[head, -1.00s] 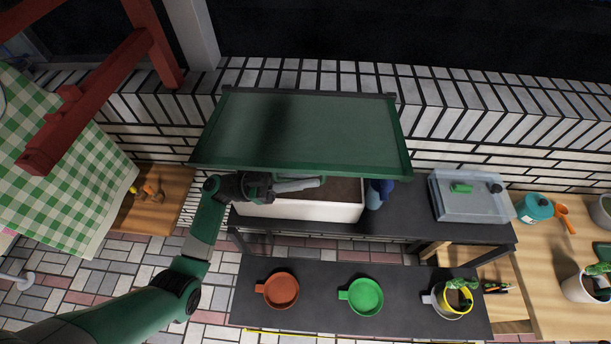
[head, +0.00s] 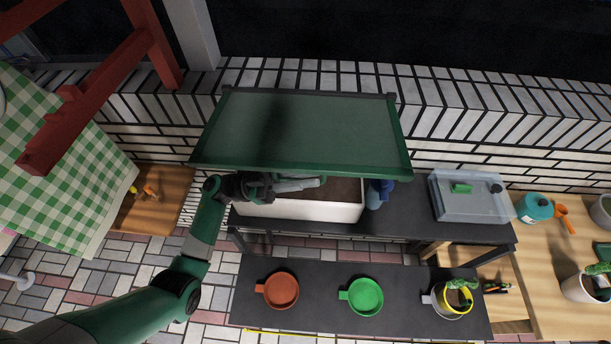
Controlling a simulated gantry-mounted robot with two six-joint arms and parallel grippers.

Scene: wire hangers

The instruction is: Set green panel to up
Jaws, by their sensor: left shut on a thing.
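The green panel (head: 300,128) is a translucent sheet in a green frame, tilted above a white soil-filled box (head: 300,211) on the dark table. Its back edge is near the brick wall and its front edge hangs over the box. A green handle sits under the front edge. My left gripper (head: 296,184) is at that handle below the panel's front edge, shut on it; the fingertips are partly hidden by the frame. My right gripper does not show.
A blue bottle (head: 374,195) stands right of the box, close under the panel's front right corner. A clear lidded bin (head: 468,203) is further right. An orange pan (head: 281,291), a green pan (head: 365,297) and a yellow-rimmed pot (head: 457,298) are on the lower front shelf.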

